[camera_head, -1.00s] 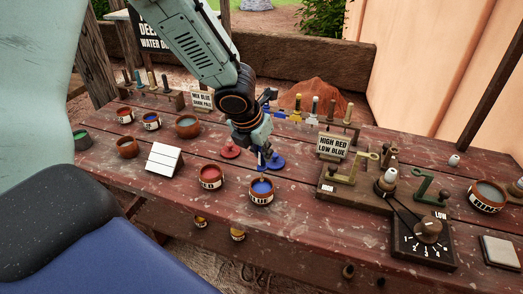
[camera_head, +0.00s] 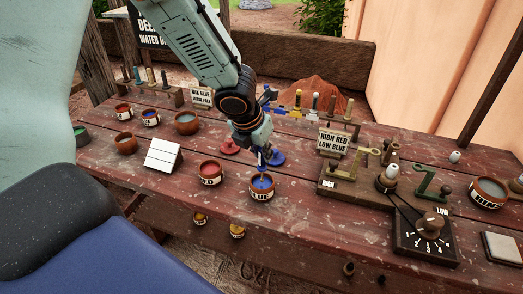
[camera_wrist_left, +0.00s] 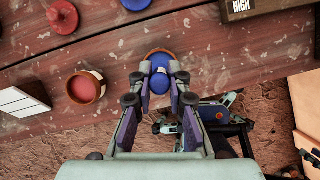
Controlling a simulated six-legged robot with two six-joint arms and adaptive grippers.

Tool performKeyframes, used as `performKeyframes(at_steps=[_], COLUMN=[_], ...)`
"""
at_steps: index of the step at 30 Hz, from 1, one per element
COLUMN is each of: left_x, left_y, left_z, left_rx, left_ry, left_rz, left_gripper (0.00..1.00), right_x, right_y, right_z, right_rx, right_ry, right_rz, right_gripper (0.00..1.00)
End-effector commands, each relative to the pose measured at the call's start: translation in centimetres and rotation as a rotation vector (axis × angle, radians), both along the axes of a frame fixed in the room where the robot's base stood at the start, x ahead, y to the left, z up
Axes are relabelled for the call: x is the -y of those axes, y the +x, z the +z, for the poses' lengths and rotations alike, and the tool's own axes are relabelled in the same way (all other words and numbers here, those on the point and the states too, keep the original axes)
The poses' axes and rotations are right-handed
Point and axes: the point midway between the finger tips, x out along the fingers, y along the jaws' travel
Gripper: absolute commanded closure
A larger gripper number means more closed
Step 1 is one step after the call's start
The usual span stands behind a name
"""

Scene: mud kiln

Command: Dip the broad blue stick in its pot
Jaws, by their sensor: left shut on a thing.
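My left gripper (camera_head: 263,160) is shut on the blue stick (camera_wrist_left: 160,82) and holds it over the blue pot (camera_head: 262,194). In the head view the stick's lower end shows within the pot's rim, against the blue paint. How deep it goes I cannot tell. In the left wrist view (camera_wrist_left: 159,96) the fingers flank the stick's blue top, and the pot's brown rim (camera_wrist_left: 160,52) shows behind it. My right gripper is not in view.
A red pot (camera_head: 210,173) stands left of the blue pot. Red (camera_head: 229,147) and blue (camera_head: 276,159) round pieces lie behind. A white folded card (camera_head: 163,154) is at left. A wooden block with a crank (camera_head: 355,170) and a dial board (camera_head: 425,240) stand at right.

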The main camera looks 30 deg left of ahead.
Motion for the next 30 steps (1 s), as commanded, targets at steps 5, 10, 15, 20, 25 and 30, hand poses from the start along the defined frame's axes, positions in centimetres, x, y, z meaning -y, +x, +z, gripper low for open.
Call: performKeyframes(at_steps=[5,10,15,20,25,30], left_x=[0.0,0.0,0.0,0.0,0.0,0.0], left_y=[0.1,0.1,0.2,0.2,0.2,0.0], left_z=[-0.7,-1.3,-1.9,-2.0,-2.0,-1.9], left_rx=[0.0,0.001,0.001,0.001,0.001,0.0], left_ry=[0.0,0.0,0.001,0.001,0.0,-0.001], left_rz=[-0.001,-0.001,-0.002,-0.002,-0.001,0.0], left_gripper=[1.0,1.0,1.0,1.0,1.0,1.0], right_x=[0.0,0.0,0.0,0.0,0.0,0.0], right_y=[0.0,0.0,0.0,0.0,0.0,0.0], right_z=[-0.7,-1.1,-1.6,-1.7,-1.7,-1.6], right_rx=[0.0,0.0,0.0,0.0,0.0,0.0], right_ry=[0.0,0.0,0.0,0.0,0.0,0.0], right_rz=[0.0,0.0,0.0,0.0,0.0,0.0], right_gripper=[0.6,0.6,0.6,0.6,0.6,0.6])
